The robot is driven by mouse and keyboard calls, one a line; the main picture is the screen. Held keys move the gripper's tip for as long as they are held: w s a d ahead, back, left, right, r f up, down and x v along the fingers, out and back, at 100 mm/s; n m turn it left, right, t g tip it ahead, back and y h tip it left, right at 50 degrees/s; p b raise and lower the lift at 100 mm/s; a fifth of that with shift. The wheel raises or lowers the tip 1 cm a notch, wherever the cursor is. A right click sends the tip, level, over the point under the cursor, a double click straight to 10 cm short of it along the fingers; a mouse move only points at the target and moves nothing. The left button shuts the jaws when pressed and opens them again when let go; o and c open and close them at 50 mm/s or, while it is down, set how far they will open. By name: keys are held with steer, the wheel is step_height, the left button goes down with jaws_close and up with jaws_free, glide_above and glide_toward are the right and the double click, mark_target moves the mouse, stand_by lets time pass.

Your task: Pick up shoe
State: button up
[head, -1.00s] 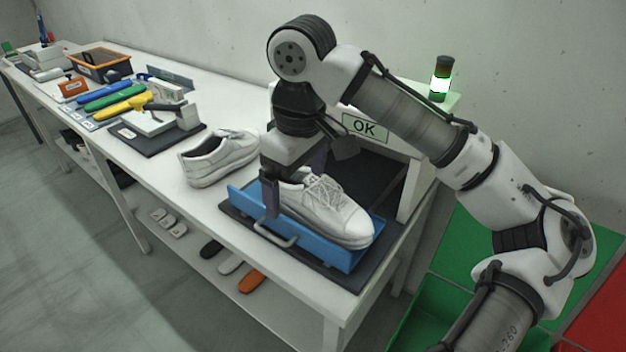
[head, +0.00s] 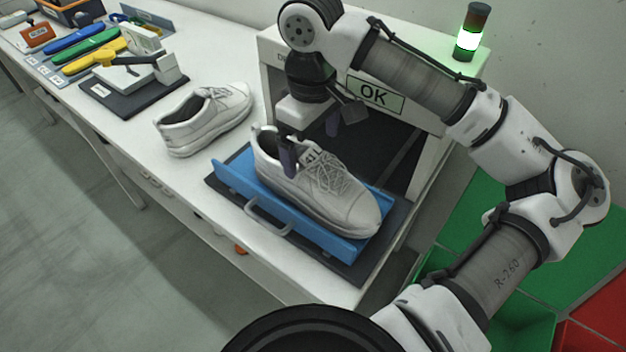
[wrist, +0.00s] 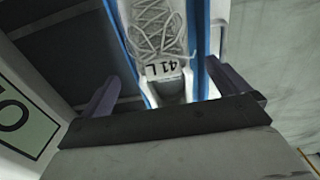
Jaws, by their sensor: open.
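A white laced shoe (head: 335,200) lies in a blue drawer-like tray (head: 225,178) with its toe to the lower right. Its tongue label reads "41 L" in the wrist view (wrist: 165,70). My gripper (head: 311,140) is open and empty over the heel end of this shoe, its two dark fingers spread apart. The near finger overlaps the shoe's collar in the head view; I cannot tell if it touches. In the wrist view my gripper (wrist: 170,90) has the shoe between and beyond its fingers. A second white shoe (head: 205,118) stands on the table to the left.
The tray sits on a dark mat (head: 365,268) before a white box with an "OK" screen (head: 376,94). A lit signal lamp (head: 471,32) stands on it. A dark pad with a white device (head: 130,82) and coloured tools lie left. Green and red bins stand right.

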mark_target(313, 171)
steer(key=shift+s+f+p, duration=0.15)
steer(key=shift+f+p, duration=0.25)
steer(key=shift+f, duration=1.35)
steer(key=shift+s+f+p, duration=0.1)
steer(key=shift+f+p, duration=0.25)
steer(key=shift+f, duration=1.35)
steer(key=c, duration=1.2)
steer(key=shift+o, duration=0.2)
steer(key=shift+r, duration=0.1)
step_height(313, 171, up, 20)
steer(key=b, duration=0.1)
steer(key=shift+b, duration=0.3)
